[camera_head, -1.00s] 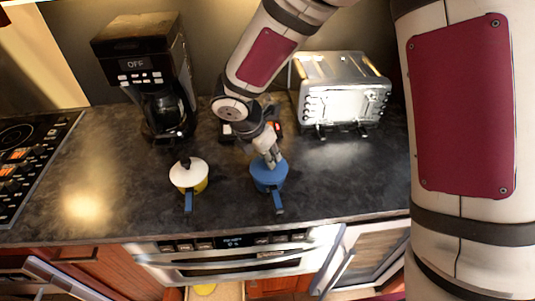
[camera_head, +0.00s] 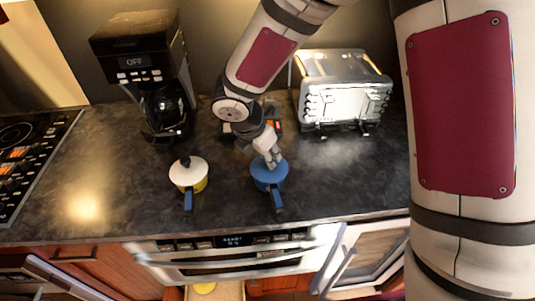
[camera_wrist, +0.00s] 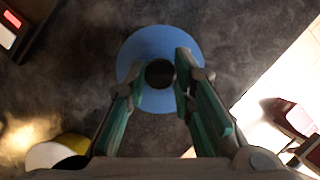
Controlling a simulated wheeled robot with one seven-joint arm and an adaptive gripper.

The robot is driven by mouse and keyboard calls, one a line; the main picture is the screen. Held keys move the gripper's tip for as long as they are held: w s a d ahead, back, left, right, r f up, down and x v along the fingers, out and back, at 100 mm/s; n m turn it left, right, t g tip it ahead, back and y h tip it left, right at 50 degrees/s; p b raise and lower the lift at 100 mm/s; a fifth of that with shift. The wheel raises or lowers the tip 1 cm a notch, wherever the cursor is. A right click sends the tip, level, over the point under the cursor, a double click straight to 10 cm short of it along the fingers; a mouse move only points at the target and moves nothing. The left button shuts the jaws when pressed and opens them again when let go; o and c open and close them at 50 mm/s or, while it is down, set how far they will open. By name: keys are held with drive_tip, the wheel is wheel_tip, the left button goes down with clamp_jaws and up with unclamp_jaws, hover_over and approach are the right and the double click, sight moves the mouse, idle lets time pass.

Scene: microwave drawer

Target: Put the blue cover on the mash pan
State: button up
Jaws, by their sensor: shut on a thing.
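The blue cover (camera_wrist: 135,52) is a round disc with a dark knob (camera_wrist: 159,73) at its middle in the wrist view. My gripper (camera_wrist: 161,80) has its two fingers on either side of the knob and is shut on it. In the head view, the cover (camera_head: 263,178) is at the top of a small blue pan with a blue handle (camera_head: 277,201); I cannot tell whether it rests on it or is just lifted. My gripper (camera_head: 272,161) is over it from above. A yellow pan (camera_head: 200,187) with a white cover (camera_head: 187,172) and blue handle stands to the left.
A coffee maker (camera_head: 140,62) stands at the back left and a toaster (camera_head: 345,85) at the back right. A stovetop (camera_head: 30,150) is at the far left. The dark counter (camera_head: 110,165) is clear around the pans; its front edge lies close to the handles.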

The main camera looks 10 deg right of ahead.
idle(0.4)
drive_tip(key=o, duration=1.5)
drive_tip(key=shift+r+p, duration=1.8)
drive_tip(key=shift+r, duration=1.7)
drive_tip(key=shift+d, duration=0.1)
